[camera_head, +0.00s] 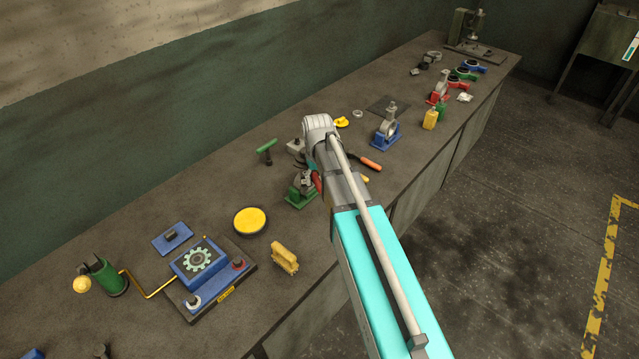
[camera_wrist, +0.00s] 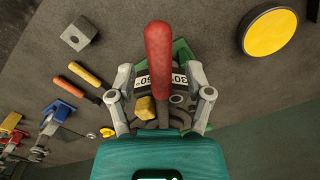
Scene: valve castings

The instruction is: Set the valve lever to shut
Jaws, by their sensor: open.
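The valve lever has a red handle (camera_wrist: 158,58), which stands between the two fingers of my gripper (camera_wrist: 160,78) in the wrist view. The fingers are open, one on each side, with a visible gap to the handle. Below the handle are a white scale plate (camera_wrist: 180,80) with partly covered numbers and a green base (camera_wrist: 182,52). In the head view, the valve's green base (camera_head: 299,196) sits on the bench, and a bit of the red handle (camera_head: 317,181) shows beside my arm. My arm hides much of the valve there, and I cannot read the lever's setting.
A yellow-filled round dish (camera_head: 250,221), a yellow block (camera_head: 285,258) and a blue gear-marked box (camera_head: 198,261) lie nearer on the bench. A green-handled tool (camera_head: 265,149), an orange-handled tool (camera_head: 369,163) and a blue-based valve (camera_head: 386,134) are nearby. The bench's front edge runs under my arm.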

